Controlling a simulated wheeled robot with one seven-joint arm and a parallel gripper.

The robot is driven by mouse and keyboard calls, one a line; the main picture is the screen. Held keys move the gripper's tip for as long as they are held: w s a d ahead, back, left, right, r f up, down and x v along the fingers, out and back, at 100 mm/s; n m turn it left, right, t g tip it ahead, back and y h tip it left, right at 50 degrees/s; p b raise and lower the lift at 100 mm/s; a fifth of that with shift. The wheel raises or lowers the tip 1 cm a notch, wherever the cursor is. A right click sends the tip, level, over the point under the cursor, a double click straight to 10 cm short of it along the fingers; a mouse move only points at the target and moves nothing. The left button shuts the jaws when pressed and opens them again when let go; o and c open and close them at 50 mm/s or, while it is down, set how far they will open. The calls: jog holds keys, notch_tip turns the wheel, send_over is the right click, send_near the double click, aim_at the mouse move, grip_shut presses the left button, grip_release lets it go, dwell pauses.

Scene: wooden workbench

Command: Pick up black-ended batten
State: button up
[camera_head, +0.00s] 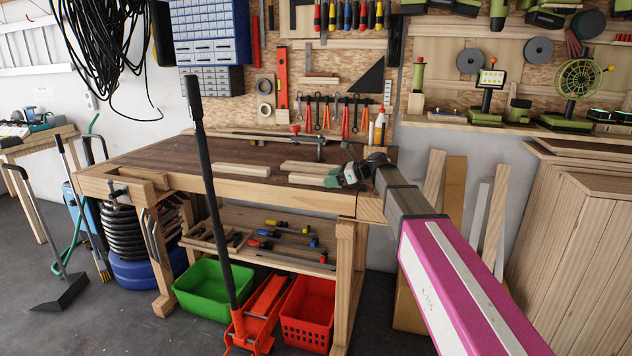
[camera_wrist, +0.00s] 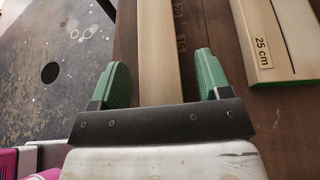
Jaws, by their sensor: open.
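My gripper (camera_head: 345,176) is over the right end of the workbench, with its green fingers spread; they also show in the wrist view (camera_wrist: 163,80). In the wrist view a pale wooden batten (camera_wrist: 159,50) runs lengthwise between the fingers, with a visible gap to each. Its near end is hidden behind the gripper's dark plate and its far end is out of frame. No black end shows in either view, so I cannot tell which batten has one. Another batten (camera_wrist: 262,40), labelled 25 cm, lies right of the right finger.
Several pale battens, one at the left (camera_head: 245,170), lie on the dark workbench top (camera_head: 190,152). A clamp (camera_head: 318,140) lies behind them. Tools hang on the pegboard (camera_head: 345,55) behind. A long black handle (camera_head: 203,170) rises before the bench. Green (camera_head: 209,292) and red (camera_head: 307,318) bins stand below.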

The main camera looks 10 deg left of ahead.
jog(key=c, duration=1)
jog(key=shift+c, duration=0.2)
jog(key=shift+r, duration=0.1)
